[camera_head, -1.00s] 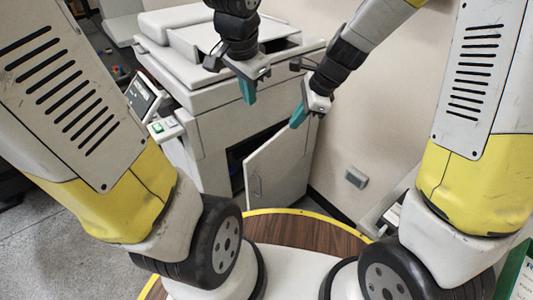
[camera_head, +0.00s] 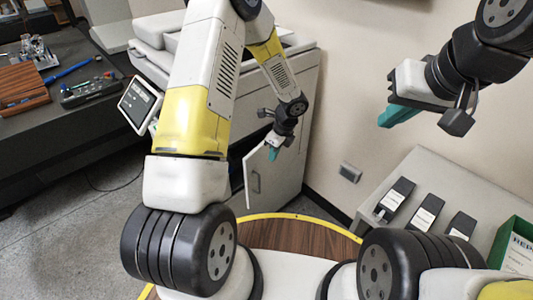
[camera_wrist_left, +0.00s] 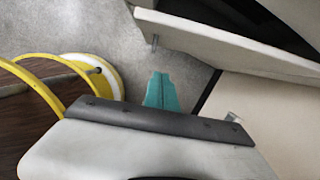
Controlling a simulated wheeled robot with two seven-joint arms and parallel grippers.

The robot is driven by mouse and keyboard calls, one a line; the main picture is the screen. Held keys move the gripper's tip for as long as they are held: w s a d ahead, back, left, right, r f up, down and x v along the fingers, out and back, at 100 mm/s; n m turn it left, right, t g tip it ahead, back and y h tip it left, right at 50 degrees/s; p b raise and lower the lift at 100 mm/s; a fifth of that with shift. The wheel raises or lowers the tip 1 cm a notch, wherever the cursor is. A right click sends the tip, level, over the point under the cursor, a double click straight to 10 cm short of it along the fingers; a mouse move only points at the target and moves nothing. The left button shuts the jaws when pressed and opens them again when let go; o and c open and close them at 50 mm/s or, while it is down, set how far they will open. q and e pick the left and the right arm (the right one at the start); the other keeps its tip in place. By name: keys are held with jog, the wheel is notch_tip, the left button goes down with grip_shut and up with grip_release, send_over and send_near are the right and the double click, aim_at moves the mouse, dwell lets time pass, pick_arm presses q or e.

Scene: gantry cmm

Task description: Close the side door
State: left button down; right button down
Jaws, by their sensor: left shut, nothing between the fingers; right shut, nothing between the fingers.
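The side door (camera_head: 265,184) is a pale panel with a small bar handle, low on the front of the grey-white machine (camera_head: 308,122). It stands ajar, with a dark opening beside it. My left gripper (camera_head: 273,153) is shut and empty, its teal fingertips in front of the door's upper part; I cannot tell whether they touch it. In the left wrist view the door (camera_wrist_left: 225,45) crosses the upper right, apart in the picture from the teal fingers (camera_wrist_left: 160,92). My right gripper (camera_head: 398,116) is shut and empty, raised at the right, away from the door.
A dark bench (camera_head: 95,115) with tools stands at the left. A wall (camera_head: 352,85) rises right of the machine.

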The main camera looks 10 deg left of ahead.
aim_at(259, 165)
pick_arm(q)
jog(key=shift+w+a+f, duration=0.45)
jog(key=shift+a+f, duration=0.5)
jog(key=shift+f, duration=0.55)
jog(key=shift+w+a+f, duration=0.45)
jog(key=shift+a+f, duration=0.5)
jog(key=shift+f, duration=0.6)
jog(key=shift+w+a+f, duration=0.45)
jog(key=shift+a+f, duration=0.5)
jog(key=shift+f, duration=0.55)
jog(key=a, duration=0.1)
jog(key=w+a, duration=0.1)
jog(key=a, duration=0.1)
jog(key=w+a, duration=0.1)
jog(key=shift+a, duration=0.4)
